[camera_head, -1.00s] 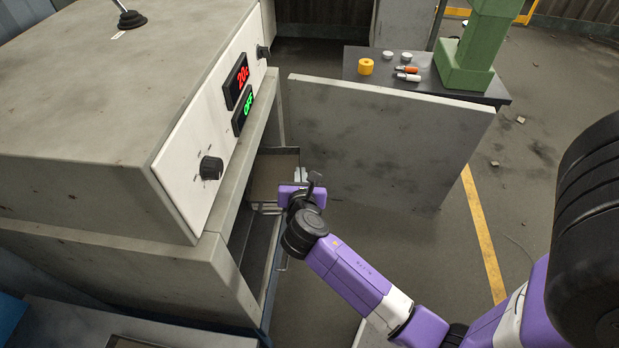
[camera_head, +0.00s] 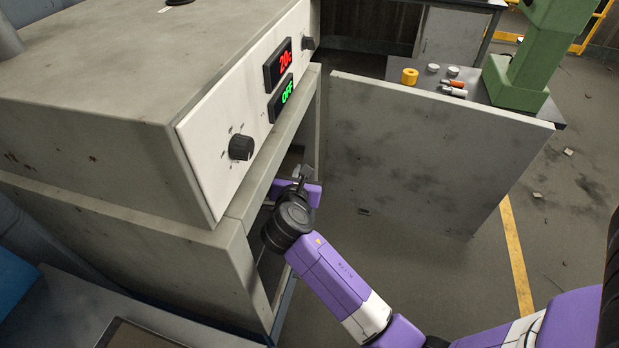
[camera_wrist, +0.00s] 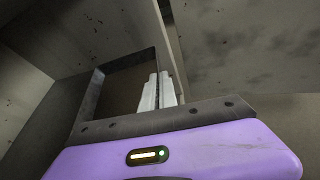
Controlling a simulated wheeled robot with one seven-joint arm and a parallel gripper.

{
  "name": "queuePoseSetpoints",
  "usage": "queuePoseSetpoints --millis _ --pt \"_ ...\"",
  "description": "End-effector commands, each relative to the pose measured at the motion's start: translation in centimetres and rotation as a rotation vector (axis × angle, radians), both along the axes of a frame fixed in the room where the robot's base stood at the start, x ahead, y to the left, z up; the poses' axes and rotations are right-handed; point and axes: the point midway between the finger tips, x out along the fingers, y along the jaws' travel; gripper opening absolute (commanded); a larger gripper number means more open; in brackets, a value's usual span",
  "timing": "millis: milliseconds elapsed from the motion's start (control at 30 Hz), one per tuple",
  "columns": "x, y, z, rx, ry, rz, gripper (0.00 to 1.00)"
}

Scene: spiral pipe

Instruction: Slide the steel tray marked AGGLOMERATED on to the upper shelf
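The steel tray (camera_wrist: 125,88) shows in the wrist view as a shallow brown-grey pan with a dark rim, inside the oven. No marking on it is readable. My gripper (camera_wrist: 159,88) has its two pale fingers close together at the tray's right rim and looks shut on it. In the head view my gripper (camera_head: 301,177) is at the oven's open front, under the control panel. The oven (camera_head: 130,230) hides most of the tray there, and its shelves are hidden too, so I cannot tell the tray's level.
The oven door (camera_head: 430,150) stands open to the right of my gripper. The control panel (camera_head: 240,110) reads 20c and OFF. A dark table (camera_head: 480,85) with small items and a green column stands behind the door. Another tray (camera_head: 145,335) lies at the lower left.

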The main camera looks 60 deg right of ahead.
Motion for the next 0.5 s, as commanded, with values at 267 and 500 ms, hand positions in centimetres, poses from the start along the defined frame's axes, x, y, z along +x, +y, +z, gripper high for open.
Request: queuePoseSetpoints --millis 267,500 --pt "2.3 0.9 -0.4 -0.001 -0.005 0.003 0.00" --pt "3.8 1.4 -1.2 -0.001 -0.005 0.001 0.00"
